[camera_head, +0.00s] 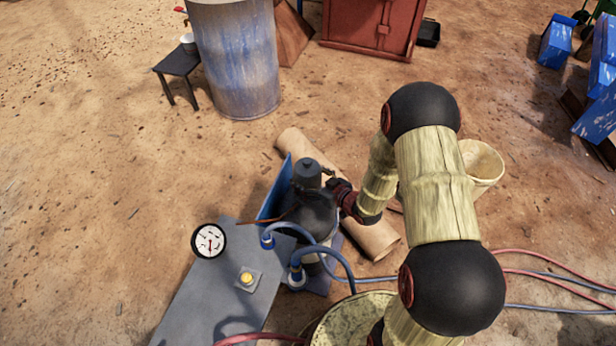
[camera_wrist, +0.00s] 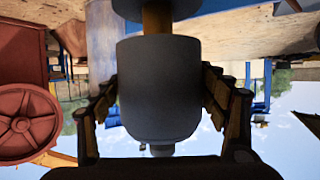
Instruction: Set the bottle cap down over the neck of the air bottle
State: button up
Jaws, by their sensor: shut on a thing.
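My gripper (camera_wrist: 160,92) is shut on the dark grey bottle cap (camera_wrist: 160,75), with a finger on each side of it. The wrist view looks upside down, with ground at the top. There the brass-coloured neck (camera_wrist: 157,18) shows beyond the cap's rim, in line with it, with a dark part of the air bottle (camera_wrist: 156,5) past it. Whether the neck enters the cap is hidden. In the head view the cap (camera_head: 307,174) appears upright over the dark air bottle (camera_head: 317,215), and my gripper (camera_head: 338,193) reaches in from the right.
A grey bench panel (camera_head: 205,300) with a white gauge (camera_head: 209,241) and yellow button (camera_head: 247,278) stands front left of the bottle. Blue hoses (camera_head: 345,262) loop close by. A tan roll (camera_head: 298,145) lies on the ground.

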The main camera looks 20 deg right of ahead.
jog(key=shift+f+b, duration=1.45)
jog(key=shift+f, duration=0.55)
jog(key=o, duration=1.5)
jog(key=shift+s, duration=0.1)
jog(key=v, duration=1.2)
jog(key=shift+f, duration=0.1)
